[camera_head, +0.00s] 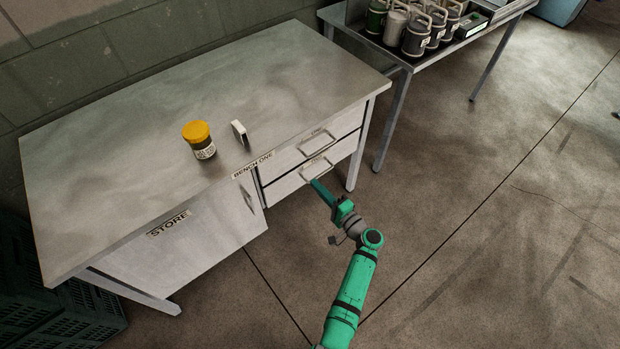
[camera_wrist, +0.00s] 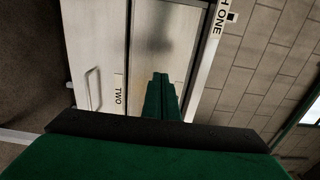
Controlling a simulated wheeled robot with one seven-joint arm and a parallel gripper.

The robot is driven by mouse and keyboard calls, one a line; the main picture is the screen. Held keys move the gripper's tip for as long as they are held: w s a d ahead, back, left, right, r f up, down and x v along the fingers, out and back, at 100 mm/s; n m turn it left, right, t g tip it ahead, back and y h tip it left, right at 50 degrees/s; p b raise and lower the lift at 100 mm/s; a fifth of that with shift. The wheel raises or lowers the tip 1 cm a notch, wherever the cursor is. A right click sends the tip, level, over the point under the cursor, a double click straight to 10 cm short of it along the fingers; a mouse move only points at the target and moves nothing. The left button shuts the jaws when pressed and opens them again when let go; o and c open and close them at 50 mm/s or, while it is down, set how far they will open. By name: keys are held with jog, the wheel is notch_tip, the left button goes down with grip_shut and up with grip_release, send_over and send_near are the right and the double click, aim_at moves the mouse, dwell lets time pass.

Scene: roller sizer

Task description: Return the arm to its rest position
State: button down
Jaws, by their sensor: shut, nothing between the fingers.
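My green arm reaches up from the bottom of the head view toward the drawer fronts of the bench. My gripper (camera_head: 318,186) is at the front of the lower drawer, close to its handle in the picture; I cannot tell from this view whether it touches. In the wrist view the two green fingers (camera_wrist: 161,78) lie together with nothing between them. They point at the drawer fronts, beside the label reading TWO (camera_wrist: 118,95). The lower drawer (camera_head: 290,185) and the upper drawer (camera_head: 345,124) look shut.
The metal bench (camera_head: 110,110) bears a yellow-lidded jar (camera_head: 198,139) and a small white block (camera_head: 239,132). A STORE cupboard door (camera_head: 190,250) is below left. A second table (camera_head: 440,60) with several canisters stands behind right. Dark crates (camera_head: 60,320) are at lower left.

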jog(key=shift+s+d, duration=0.25)
jog(key=shift+s, duration=0.2)
jog(key=s+a+f+n+g+h, duration=0.1)
jog(key=s+f+g+h, duration=0.15)
jog(key=s+f, duration=0.6)
jog(key=s+a+f+n+g+h, duration=0.15)
jog(key=s+f+h, duration=0.35)
jog(key=s, duration=0.6)
jog(key=s+h, duration=0.1)
jog(key=s, duration=0.8)
jog(key=s+r+n+t+h, duration=0.1)
jog(key=s+r+n+h, duration=0.15)
jog(key=s+r, duration=0.6)
jog(key=s+a+r+n+t, duration=0.1)
jog(key=s+r+n+t, duration=0.1)
jog(key=r, duration=0.8)
jog(key=s+a+r+n+t, duration=0.1)
jog(key=s+a+r+n, duration=0.1)
jog(key=s+r, duration=0.3)
notch_tip(320, 180, up, 5)
jog(key=shift+s+f+n+t, duration=0.1)
jog(key=shift+s+n+t, duration=0.3)
jog(key=shift+n, duration=0.5)
